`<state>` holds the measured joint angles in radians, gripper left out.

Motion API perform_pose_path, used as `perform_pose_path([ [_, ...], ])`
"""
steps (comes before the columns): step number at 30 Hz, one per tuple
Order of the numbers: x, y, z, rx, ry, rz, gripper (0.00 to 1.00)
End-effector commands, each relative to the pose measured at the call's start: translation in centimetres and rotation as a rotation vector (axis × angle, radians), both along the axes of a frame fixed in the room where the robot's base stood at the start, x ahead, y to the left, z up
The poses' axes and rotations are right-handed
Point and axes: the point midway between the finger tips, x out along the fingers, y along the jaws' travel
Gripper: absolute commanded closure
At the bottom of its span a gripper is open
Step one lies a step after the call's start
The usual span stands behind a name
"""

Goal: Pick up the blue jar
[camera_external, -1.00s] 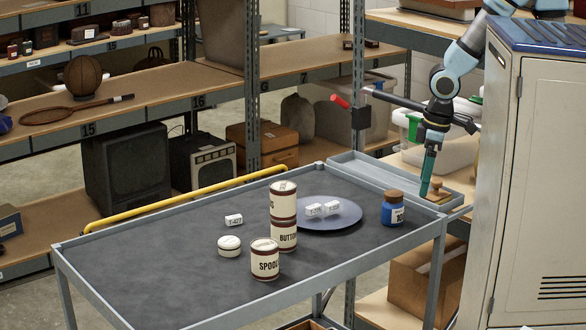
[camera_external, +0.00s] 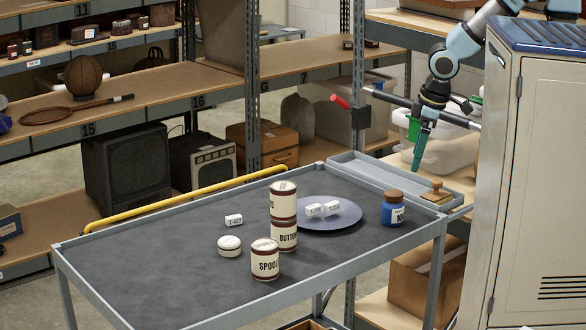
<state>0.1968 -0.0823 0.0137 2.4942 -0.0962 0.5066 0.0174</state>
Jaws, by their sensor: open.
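The blue jar (camera_external: 393,211) has a brown lid and a white label. It stands upright near the right edge of the dark cart top (camera_external: 150,265), just right of the blue-grey plate. My gripper (camera_external: 417,168) hangs fingers down above and behind the jar, slightly to its right and apart from it. Its teal fingers are seen from the side, and nothing shows between them.
The plate (camera_external: 345,218) bears two small white tags. Two stacked tins (camera_external: 284,236), a SPOOLS tin (camera_external: 265,262) and a round white box (camera_external: 229,247) stand left. A wooden stamp (camera_external: 437,193) sits in the grey tray (camera_external: 375,176). A tall cabinet (camera_external: 540,180) stands right.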

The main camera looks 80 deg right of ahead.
Motion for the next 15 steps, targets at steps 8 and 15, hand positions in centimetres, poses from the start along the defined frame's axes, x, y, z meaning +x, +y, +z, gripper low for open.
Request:
perform_pose_path([
  [8, 2.5, -7.4, -0.6, -0.125, -0.156, -0.033, 0.03],
  [15, 4.1, -16.0, -0.7, -0.241, -0.37, -0.015, 0.03],
])
